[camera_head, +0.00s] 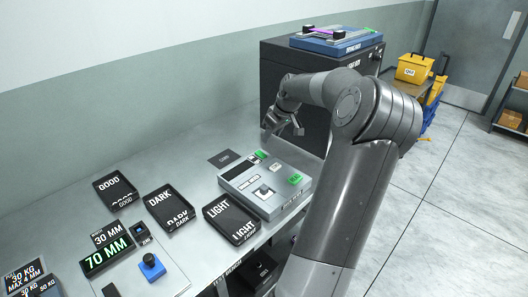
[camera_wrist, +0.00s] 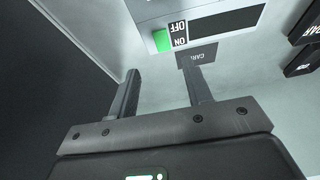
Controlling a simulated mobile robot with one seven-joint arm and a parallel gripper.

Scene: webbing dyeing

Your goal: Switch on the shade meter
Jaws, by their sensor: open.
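The shade meter (camera_head: 232,188) is a grey box on the bench in the head view, with a dark display, a small knob and green patches on top. Part of it shows at the top of the wrist view (camera_wrist: 152,12). Its green switch (camera_wrist: 162,40) sits beside upside-down OFF and ON labels (camera_wrist: 179,33); the switch also shows at the meter's back edge in the head view (camera_head: 261,154). I cannot tell the switch's position. My gripper (camera_wrist: 160,68) is open and empty, with the switch just beyond its fingertips. In the head view my gripper (camera_head: 284,130) is above the bench behind the meter.
A dark card (camera_head: 222,158) lies behind the meter. Black trays marked GOOD (camera_head: 117,193), DARK (camera_head: 166,207) and LIGHT (camera_head: 231,221) stand to its left. A dark cabinet (camera_head: 275,75) rises close behind my gripper. Bare bench lies toward the wall.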

